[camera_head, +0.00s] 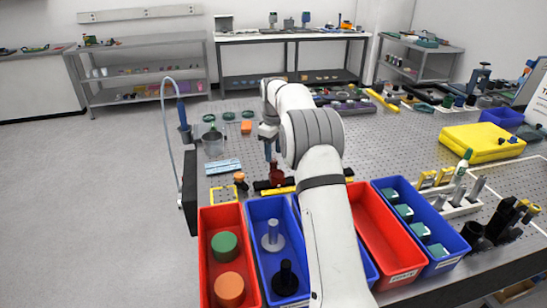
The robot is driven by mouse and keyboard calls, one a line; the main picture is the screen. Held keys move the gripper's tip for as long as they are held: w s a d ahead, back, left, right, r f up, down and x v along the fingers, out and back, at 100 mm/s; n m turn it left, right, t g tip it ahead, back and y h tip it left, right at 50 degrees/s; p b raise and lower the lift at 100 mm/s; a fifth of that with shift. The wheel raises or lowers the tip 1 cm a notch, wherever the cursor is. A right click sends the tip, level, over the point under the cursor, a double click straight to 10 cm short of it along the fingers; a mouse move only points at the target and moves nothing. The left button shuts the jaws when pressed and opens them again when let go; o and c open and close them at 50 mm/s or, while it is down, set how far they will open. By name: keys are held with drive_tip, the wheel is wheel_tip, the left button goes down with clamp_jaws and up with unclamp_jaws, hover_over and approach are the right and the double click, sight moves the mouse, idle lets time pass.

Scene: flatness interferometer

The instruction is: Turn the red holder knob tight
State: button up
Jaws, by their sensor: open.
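The red holder knob (277,175) is a small dark red piece standing at the black holder bar (262,185), just behind the row of bins. My gripper (268,157) points down just above and slightly left of the knob. The jaws are open, though small in this view, and nothing shows between them. I cannot tell whether the fingertips touch the knob. My white arm comes in from the front and covers the right part of the holder area.
Red bins (204,262) and blue bins (256,262) line the front edge. An orange-topped piece (240,178) and a blue-white card (223,167) lie left of the holder. A yellow case (478,142) is at the right.

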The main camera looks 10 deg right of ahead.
sight(274, 165)
drive_tip(key=shift+f, duration=1.35)
drive_tip(key=shift+c, duration=0.6)
drive_tip(key=c, duration=0.9)
